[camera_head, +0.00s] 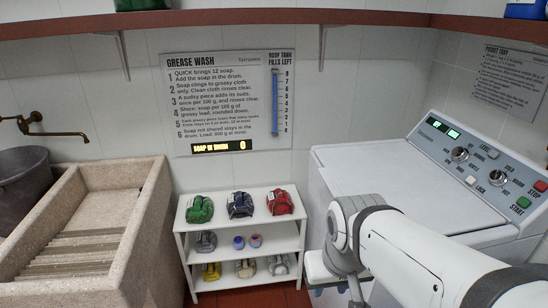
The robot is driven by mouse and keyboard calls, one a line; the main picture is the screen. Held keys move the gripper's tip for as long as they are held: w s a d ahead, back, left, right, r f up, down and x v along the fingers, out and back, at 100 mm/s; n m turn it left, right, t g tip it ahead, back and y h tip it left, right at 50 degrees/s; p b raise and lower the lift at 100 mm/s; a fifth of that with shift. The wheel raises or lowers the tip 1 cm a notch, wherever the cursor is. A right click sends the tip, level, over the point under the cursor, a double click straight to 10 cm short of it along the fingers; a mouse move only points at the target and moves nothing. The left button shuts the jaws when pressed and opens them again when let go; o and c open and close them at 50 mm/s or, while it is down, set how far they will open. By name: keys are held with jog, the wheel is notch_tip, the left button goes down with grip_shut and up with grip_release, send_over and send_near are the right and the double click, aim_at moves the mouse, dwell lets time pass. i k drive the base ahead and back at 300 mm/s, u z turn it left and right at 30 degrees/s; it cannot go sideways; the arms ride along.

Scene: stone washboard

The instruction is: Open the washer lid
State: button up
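The washer (322,210) is a white top-loading machine at the right, with a grey control panel (480,160) along its back. Its lid (375,170) is the broad white top surface and appears to lie flat and shut. My arm reaches in from the lower right across the front of the washer and bends downward at a grey joint.
A stone washboard sink (140,215) stands at the left, with a dark bucket (22,175) beside it. A white shelf (246,222) with several cloth bundles stands between sink and washer. A long brown shelf (230,17) runs above. A sign (230,100) hangs on the wall.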

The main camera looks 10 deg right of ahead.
aim_at(409, 182)
jog(key=u, duration=0.45)
jog(key=i, duration=1.3)
jog(key=u, duration=0.1)
jog(key=k, duration=0.45)
jog(key=u, duration=0.1)
